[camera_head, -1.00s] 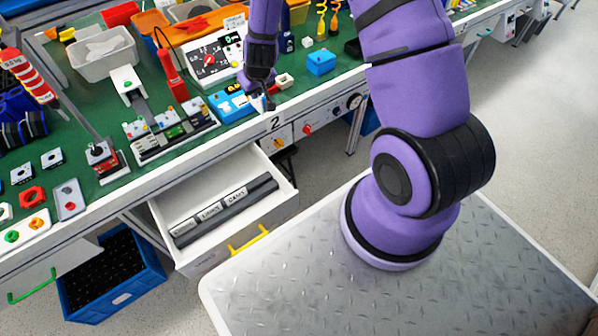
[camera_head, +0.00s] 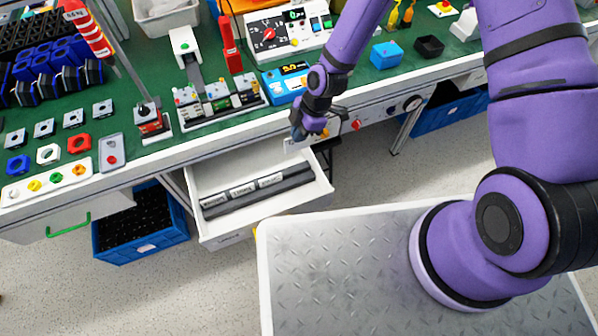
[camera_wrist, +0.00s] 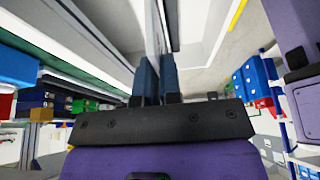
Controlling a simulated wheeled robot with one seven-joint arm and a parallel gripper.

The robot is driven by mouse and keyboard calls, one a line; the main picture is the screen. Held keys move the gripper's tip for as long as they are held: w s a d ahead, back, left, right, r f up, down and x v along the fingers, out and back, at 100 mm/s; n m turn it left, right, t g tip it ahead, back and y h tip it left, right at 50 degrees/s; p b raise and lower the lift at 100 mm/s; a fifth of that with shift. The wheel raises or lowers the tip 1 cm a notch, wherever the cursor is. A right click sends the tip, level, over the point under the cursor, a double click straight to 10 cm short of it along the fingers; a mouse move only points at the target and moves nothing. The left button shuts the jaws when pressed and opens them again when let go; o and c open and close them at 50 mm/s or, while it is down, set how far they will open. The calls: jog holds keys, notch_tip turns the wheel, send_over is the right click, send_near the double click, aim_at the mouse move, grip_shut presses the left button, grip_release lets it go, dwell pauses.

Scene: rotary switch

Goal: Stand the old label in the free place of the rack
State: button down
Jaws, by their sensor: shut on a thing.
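My gripper (camera_head: 303,132) is at the workbench's front edge, above the back right part of the open drawer. It is shut on a thin pale plate, the old label (camera_head: 296,145), which shows edge-on between the blue fingers in the wrist view (camera_wrist: 153,38). The writing on it cannot be read. The dark rack (camera_head: 292,184) lies in the drawer below and to the left, apart from the gripper. White labels (camera_head: 242,189) stand in a row along it. The rack's right end looks bare.
The white drawer (camera_head: 323,186) stands open under the green workbench (camera_head: 140,90). A blue crate (camera_head: 140,245) is on the floor to the left. Devices crowd the bench's front edge. My grey base plate is close to the drawer's front.

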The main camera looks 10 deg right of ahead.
notch_tip(320, 180, down, 17)
jog(key=shift+f, duration=0.1)
dwell(0.5)
jog(key=c, duration=1.3)
grip_release()
jog(key=v, duration=1.2)
jog(key=shift+r, duration=0.2)
